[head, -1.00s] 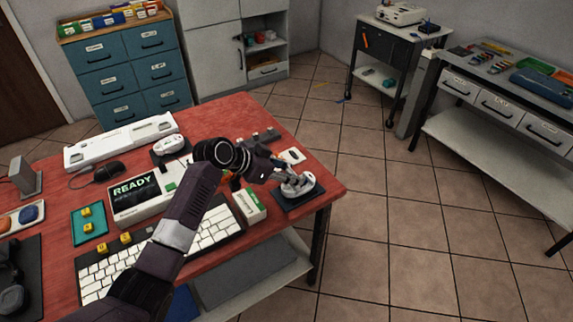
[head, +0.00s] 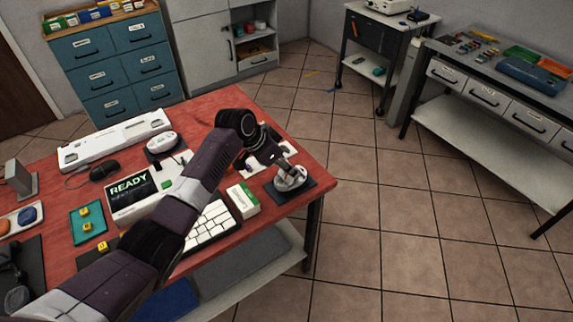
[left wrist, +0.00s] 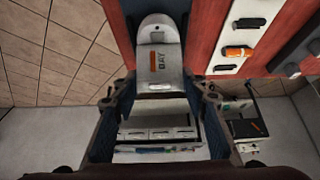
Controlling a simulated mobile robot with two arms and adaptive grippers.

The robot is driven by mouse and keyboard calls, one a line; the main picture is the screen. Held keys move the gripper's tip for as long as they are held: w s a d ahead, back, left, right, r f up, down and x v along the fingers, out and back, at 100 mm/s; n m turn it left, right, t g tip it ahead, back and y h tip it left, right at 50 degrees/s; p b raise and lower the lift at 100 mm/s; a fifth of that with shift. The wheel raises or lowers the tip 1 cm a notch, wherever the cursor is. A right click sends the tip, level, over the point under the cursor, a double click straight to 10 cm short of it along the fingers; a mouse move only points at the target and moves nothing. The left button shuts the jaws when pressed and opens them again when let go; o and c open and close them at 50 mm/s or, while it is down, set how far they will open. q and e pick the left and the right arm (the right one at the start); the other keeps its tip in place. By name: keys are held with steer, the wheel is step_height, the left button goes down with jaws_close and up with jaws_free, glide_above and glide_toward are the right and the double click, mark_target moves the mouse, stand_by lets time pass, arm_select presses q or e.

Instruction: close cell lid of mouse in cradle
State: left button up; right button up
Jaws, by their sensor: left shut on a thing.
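A light grey mouse (head: 291,178) sits on a dark cradle pad (head: 305,190) at the right front corner of the red table. The left wrist view shows the mouse (left wrist: 158,35) end-on, with a grey panel (left wrist: 160,68) marked BAY and an orange stripe. My left gripper (head: 283,166) reaches down to this mouse from above. In the left wrist view its fingertips (left wrist: 158,91) stand on both sides of the mouse's near part, shut on it. I cannot tell whether they touch the lid or the body. My right gripper is not in view.
A second pale mouse (head: 161,142) sits farther back, near the READY box (head: 150,195). A keyboard (head: 212,223) and a white-green box (head: 242,199) lie left of the cradle. Small cells (left wrist: 250,22) lie close by. Open floor (head: 390,230) lies right of the table.

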arm_select(q)
steer(key=o, duration=1.2)
steer(key=v, duration=1.2)
